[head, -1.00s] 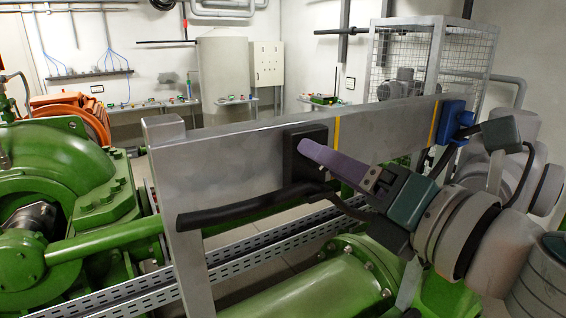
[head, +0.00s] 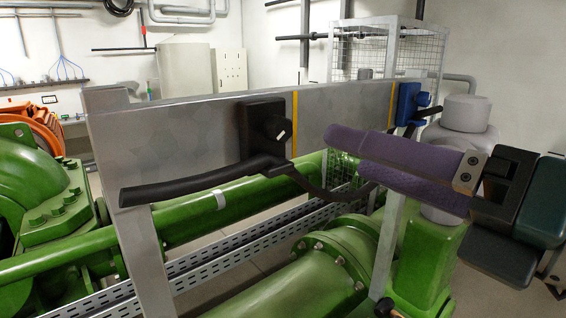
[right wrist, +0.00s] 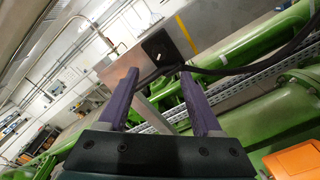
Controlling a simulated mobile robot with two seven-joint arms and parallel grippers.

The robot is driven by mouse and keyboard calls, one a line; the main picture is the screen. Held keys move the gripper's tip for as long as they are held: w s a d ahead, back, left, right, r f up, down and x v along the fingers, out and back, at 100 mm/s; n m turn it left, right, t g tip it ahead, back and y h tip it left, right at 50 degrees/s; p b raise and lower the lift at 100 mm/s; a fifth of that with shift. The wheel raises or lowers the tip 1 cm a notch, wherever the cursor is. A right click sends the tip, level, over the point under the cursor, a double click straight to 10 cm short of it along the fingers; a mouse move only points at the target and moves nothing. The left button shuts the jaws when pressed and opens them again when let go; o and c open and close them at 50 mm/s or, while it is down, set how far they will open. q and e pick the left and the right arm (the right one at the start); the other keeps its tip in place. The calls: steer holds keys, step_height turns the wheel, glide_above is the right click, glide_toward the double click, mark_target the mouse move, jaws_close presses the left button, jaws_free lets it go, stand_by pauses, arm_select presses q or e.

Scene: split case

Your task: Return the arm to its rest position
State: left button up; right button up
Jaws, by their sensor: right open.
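My right gripper (head: 346,153), with two purple fingers, comes in from the right in front of the metal panel. Its fingers are apart with nothing between them. In the head view it is to the right of a black box with a round knob (head: 262,125) on the panel, clear of the box. A long black bar (head: 200,185) runs left from below the box. In the right wrist view the open fingers (right wrist: 160,80) point toward the panel, with the black box (right wrist: 161,45) beyond them. My left gripper is not in view.
The grey panel (head: 170,150) stands on posts, with yellow stripes and a blue box (head: 408,103) at its right. Green pipes (head: 290,285) and machinery (head: 40,190) lie below and left. A mesh cage (head: 360,55) stands behind. An orange box (right wrist: 295,160) shows in the right wrist view.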

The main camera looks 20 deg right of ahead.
stand_by(0.3)
steer(key=s+d+m+g+h+p, duration=0.3)
steer(key=d+m+h+p, duration=0.5)
steer(key=m, duration=1)
steer(key=s+a+f+m+g+y+p, duration=0.1)
steer(key=s+a+f+m+g+p, duration=0.1)
steer(key=s+m+g, duration=0.3)
steer(key=s+a+f+m+g+y+p, duration=0.1)
steer(key=s+a+f+m+g+p, duration=0.1)
steer(key=s+a+f+m+g, duration=0.2)
steer(key=s+f+m+g, duration=0.1)
steer(key=s+m, duration=0.2)
steer(key=s, duration=0.1)
steer(key=shift+a+f, duration=0.15)
